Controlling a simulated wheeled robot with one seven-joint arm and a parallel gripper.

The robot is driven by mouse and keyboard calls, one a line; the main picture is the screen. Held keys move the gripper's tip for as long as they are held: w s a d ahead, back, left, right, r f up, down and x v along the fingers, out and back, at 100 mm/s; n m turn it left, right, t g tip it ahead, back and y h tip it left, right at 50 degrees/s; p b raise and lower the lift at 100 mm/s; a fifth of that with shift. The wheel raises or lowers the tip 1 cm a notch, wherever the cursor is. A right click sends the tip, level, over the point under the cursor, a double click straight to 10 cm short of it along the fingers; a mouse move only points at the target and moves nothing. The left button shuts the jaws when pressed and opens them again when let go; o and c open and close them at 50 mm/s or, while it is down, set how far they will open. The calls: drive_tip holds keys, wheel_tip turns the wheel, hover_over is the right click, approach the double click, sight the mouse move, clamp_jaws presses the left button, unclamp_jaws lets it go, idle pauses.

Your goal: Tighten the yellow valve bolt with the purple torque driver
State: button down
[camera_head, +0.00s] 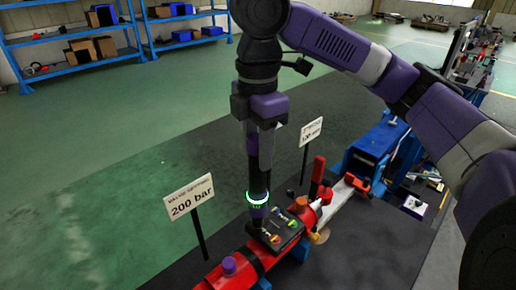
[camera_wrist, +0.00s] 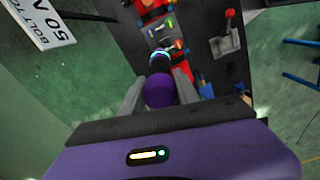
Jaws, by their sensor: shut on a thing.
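My gripper (camera_head: 262,150) points down over the red pipe (camera_head: 222,270) and is shut on the torque driver (camera_head: 259,183). The driver is upright, black and purple, with a glowing green ring low on its body. In the wrist view, its purple top (camera_wrist: 160,92) sits between the grey fingers of my gripper (camera_wrist: 158,84). The driver's lower end is over the left part of a dark valve block (camera_head: 291,229); I cannot tell whether it touches. A small yellow-orange bolt (camera_head: 275,240) shows on the block's near side. Anything under the driver's tip is hidden.
A "200 bar" sign (camera_head: 190,197) stands left of the pipe, and another sign (camera_head: 311,131) stands behind it. A red lever (camera_head: 318,172) rises right of the block. A blue machine (camera_head: 372,150) is farther right. Green floor at left is clear.

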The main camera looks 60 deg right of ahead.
drive_tip(key=shift+r+p, duration=2.55)
drive_tip(key=shift+r, duration=0.1)
